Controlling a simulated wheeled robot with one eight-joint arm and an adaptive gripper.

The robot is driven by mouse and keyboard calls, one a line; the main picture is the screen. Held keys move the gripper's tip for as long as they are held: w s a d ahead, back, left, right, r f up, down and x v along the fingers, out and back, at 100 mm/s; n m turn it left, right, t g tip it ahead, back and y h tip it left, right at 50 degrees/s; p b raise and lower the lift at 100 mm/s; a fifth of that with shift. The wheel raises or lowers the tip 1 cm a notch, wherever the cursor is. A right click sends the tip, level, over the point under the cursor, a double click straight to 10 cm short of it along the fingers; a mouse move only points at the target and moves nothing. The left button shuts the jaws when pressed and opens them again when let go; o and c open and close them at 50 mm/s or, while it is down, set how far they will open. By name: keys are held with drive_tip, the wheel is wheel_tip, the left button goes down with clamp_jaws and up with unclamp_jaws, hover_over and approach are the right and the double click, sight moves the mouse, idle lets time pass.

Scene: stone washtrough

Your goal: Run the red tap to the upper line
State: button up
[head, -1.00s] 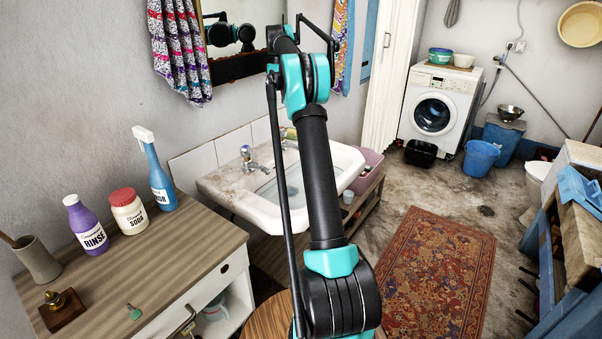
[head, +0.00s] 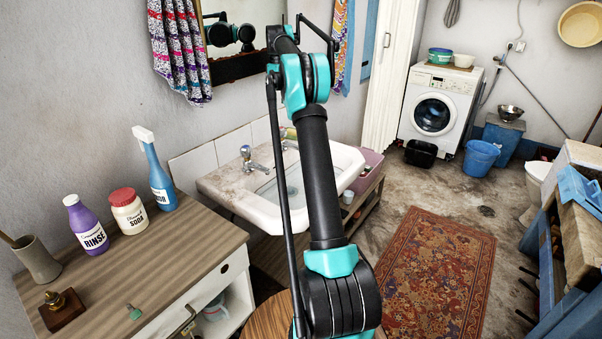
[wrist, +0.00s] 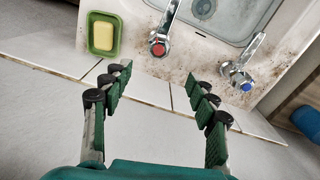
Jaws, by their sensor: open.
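In the wrist view the red-marked tap (wrist: 158,48) stands on the basin's back ledge, its chrome spout reaching over the bowl. My gripper (wrist: 159,80) is open and empty, its green-padded fingers spread on the wall side of this tap, apart from it in the picture. The blue-marked tap (wrist: 244,84) is to the right; it also shows in the head view (head: 250,160). The white basin (head: 260,217) has a drain (wrist: 203,8) in its floor. I see no stream from the spout and cannot make out a line. In the head view my arm hides my gripper.
A green soap dish (wrist: 103,35) with yellow soap sits left of the red tap. White wall tiles (wrist: 140,86) run behind the ledge. A wooden cabinet (head: 165,265) with bottles stands left of the basin, and a patterned rug (head: 430,270) lies on the floor to the right.

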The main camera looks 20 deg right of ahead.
idle(0.4)
drive_tip(key=t+y, duration=0.9)
drive_tip(key=t, duration=0.1)
approach(285, 130)
drive_tip(key=x, duration=1.2)
drive_tip(key=shift+w+a, duration=0.1)
drive_tip(key=shift+c, duration=0.5)
drive_tip(key=c, duration=1.1)
